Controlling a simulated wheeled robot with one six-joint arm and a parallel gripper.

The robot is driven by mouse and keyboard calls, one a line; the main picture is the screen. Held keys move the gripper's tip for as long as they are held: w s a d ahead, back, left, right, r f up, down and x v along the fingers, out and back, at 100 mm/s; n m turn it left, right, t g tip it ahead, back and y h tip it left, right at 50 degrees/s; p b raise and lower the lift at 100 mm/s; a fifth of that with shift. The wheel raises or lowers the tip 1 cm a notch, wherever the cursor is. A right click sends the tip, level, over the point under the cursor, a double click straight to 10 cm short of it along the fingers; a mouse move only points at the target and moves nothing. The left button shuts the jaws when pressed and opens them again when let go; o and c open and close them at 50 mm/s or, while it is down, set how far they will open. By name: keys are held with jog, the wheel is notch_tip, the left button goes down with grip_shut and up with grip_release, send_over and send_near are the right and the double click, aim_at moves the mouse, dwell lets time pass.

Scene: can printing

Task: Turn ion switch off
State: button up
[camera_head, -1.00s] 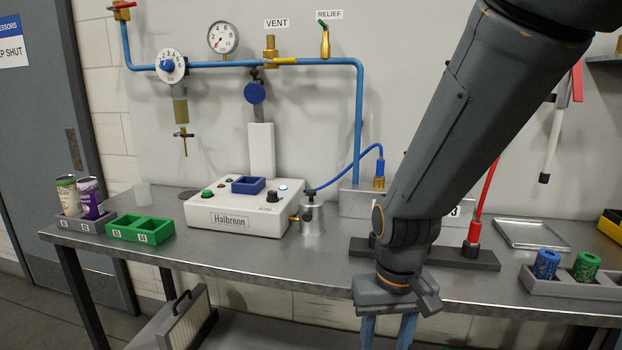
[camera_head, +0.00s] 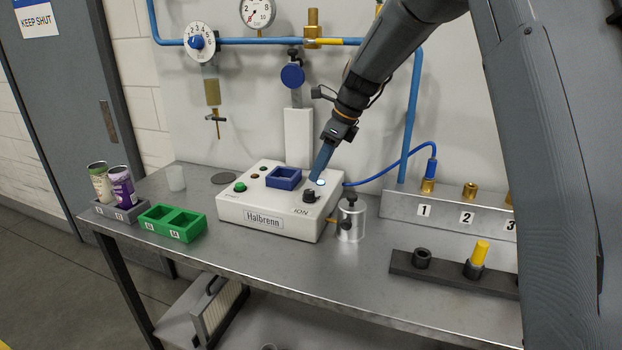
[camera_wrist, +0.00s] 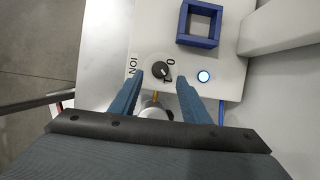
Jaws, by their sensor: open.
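The ion switch (camera_head: 310,196) is a black rotary knob at the right of the white Halbrenn box (camera_head: 262,222), beside the letters ION. In the wrist view the knob (camera_wrist: 161,70) has a pale pointer line and the marks 1 and 0 beside it. The line seems to point toward the 1 side, though it is small. A lamp (camera_head: 320,182) behind the knob glows bluish white, and the lamp (camera_wrist: 204,76) also shows in the wrist view. My gripper (camera_head: 318,176) is above the box near the knob. In the wrist view its blue fingers (camera_wrist: 160,78) are apart on either side of the knob, with nothing between them gripped.
A blue square holder (camera_head: 284,178) sits on the box. A metal canister (camera_head: 350,219) stands close at its right. A green two-pocket tray (camera_head: 172,222) and cans in a grey rack (camera_head: 120,213) are at the left. The bench front is clear.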

aim_at(309, 191)
jog(key=p+x, duration=0.2)
jog(key=x, duration=0.5)
jog(key=shift+d+f, duration=0.15)
jog(key=shift+f, duration=0.1)
jog(key=shift+c, duration=0.5)
jog(key=c, duration=0.9)
jog(key=shift+c, duration=0.2)
